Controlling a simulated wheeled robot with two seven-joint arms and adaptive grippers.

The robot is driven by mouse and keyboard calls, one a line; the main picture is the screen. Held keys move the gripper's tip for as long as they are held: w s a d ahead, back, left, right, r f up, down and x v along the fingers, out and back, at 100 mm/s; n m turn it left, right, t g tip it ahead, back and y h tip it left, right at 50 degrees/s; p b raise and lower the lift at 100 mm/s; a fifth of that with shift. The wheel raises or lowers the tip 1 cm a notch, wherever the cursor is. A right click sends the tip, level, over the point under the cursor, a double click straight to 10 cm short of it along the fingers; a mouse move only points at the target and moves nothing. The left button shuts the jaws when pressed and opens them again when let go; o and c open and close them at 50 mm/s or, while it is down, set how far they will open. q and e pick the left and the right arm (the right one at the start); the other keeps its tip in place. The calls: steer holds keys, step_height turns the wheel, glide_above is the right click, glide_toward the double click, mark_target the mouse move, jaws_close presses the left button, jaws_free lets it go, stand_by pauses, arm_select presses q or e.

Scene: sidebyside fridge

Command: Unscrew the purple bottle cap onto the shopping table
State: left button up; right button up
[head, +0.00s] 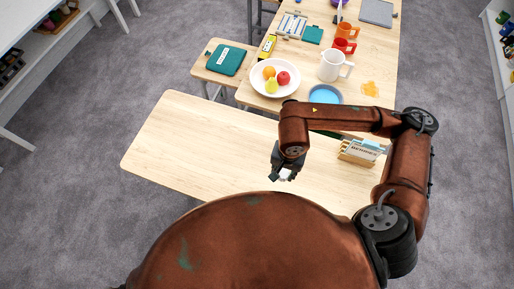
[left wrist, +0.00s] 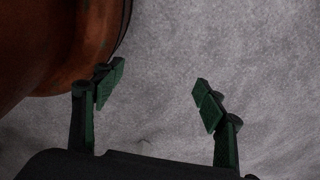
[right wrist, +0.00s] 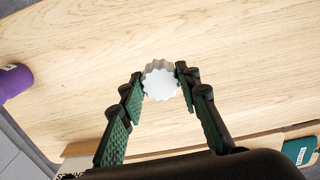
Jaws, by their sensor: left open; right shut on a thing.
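My right gripper (head: 286,177) is shut on a white ribbed cap (right wrist: 160,80), above the near wooden table (head: 190,140). The cap also shows as a small white piece in the head view (head: 287,174). A purple bottle (right wrist: 14,82) is partly in view at the left edge of the right wrist view, apart from the cap; its top is not clear. I cannot make it out on the near table in the head view. My left gripper (left wrist: 153,98) is open and empty, with grey carpet behind it.
A small box of cards (head: 358,152) stands at the near table's right side. On the far table are a white fruit bowl (head: 258,88), a white pitcher (head: 332,66), a blue plate (head: 325,95) and mugs. The near table's left part is clear.

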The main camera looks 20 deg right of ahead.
steer(key=w+a+f, duration=0.2)
steer(key=w, duration=0.1)
steer(key=p, duration=0.1)
glide_above(261, 164)
steer(key=s, duration=0.2)
steer(key=f, duration=0.4)
steer(key=shift+s+d+f, duration=0.1)
steer(key=shift+s+d, duration=0.1)
steer(key=shift+d, duration=0.2)
steer(key=shift+w+a+f, duration=0.2)
steer(key=shift+w+f, duration=0.2)
steer(key=shift+f, duration=0.2)
steer(key=shift+w+a+f, duration=0.15)
steer(key=shift+w+f, duration=0.25)
steer(key=shift+f, duration=0.2)
steer(key=shift+w+f, duration=0.15)
steer(key=shift+f, duration=0.05)
steer(key=f, duration=0.2)
steer(key=shift+w+a+f+p, duration=0.2)
steer(key=shift+w+f+p, duration=0.05)
steer(key=shift+f+p, duration=0.15)
steer(key=shift+d+f, duration=0.1)
steer(key=shift+f, duration=0.5)
steer(key=o, duration=1.3)
arm_select(q)
steer(key=s, duration=0.1)
steer(key=s+r, duration=0.1)
steer(key=s, duration=0.1)
steer(key=shift+s+r, duration=0.1)
steer(key=shift+r, duration=0.05)
